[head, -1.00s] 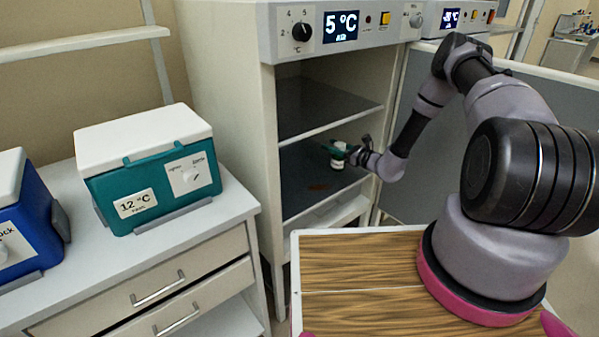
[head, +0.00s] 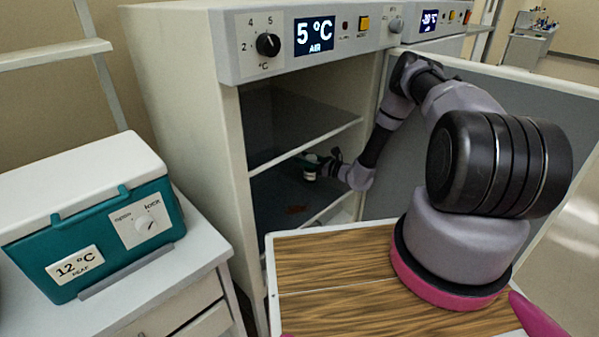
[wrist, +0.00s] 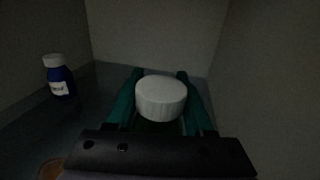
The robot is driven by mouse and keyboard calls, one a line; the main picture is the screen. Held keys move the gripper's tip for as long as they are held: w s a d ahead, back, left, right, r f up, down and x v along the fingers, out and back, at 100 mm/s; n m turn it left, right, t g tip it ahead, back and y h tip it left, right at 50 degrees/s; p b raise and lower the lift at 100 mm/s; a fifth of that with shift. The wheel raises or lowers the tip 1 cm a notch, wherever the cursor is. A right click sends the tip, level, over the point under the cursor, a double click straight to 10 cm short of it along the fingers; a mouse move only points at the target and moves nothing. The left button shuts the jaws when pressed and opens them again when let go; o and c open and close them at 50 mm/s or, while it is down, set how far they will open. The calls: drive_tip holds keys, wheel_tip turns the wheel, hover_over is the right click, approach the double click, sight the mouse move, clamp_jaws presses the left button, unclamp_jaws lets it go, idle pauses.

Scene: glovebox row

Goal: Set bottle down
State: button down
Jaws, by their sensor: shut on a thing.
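The bottle has a ribbed white cap (wrist: 161,97) that fills the middle of the wrist view; its body is mostly hidden below the cap. My gripper (wrist: 160,76) is shut on the bottle, with a green finger on each side of it. In the head view the bottle (head: 310,173) is small and dim, inside the open 5 °C cabinet (head: 180,125) over the lower shelf (head: 270,192). I cannot tell whether its base touches the shelf. The bottle looks roughly upright.
A blue bottle with a white cap (wrist: 59,77) stands to the left on the shelf. A brown spot (head: 296,209) marks the shelf's front. The upper shelf (head: 300,143) lies above my gripper. The open door (head: 520,110) is on the right. A teal 12 °C box (head: 95,220) sits outside.

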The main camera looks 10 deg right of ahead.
sight(310, 176)
drive_tip(key=shift+f, duration=2.25)
drive_tip(key=shift+f, duration=0.15)
drive_tip(key=shift+c, duration=1.4)
unclamp_jaws()
